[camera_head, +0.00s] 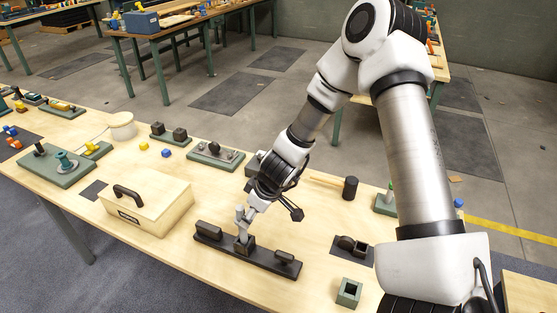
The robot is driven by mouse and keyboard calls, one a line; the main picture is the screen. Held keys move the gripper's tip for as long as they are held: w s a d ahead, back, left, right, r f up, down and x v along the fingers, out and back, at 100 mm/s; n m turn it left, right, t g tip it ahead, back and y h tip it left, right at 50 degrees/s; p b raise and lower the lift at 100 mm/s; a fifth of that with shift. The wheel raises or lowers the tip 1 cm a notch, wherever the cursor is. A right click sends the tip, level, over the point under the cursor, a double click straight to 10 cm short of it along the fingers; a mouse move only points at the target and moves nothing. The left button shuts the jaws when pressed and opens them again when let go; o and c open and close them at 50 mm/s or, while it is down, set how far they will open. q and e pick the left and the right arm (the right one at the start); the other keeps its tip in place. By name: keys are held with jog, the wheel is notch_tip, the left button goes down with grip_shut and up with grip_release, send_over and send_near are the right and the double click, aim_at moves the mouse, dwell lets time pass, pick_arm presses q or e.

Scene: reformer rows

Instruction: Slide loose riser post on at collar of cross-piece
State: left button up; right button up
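A light grey upright piece (241,221) stands in a dark block near the middle of a long dark base (266,259). It looks like a post with a short knob or collar at its top; I cannot tell post and cross-piece apart here. My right gripper (258,203) comes down from the upper right, with its tip close to the top of the grey piece. The fingers are small and partly hidden by the wrist, so I cannot tell whether they grip it. My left gripper is not in view.
A wooden box with a dark handle (146,206) stands left of the base. A green square socket (349,292) and a dark fixture (353,246) lie to the right. A black-headed mallet (350,188) and a green fixture (215,156) lie behind.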

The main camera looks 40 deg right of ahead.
jog(key=s+d, duration=0.3)
jog(key=s, duration=0.5)
jog(key=shift+s, duration=0.1)
dwell(0.3)
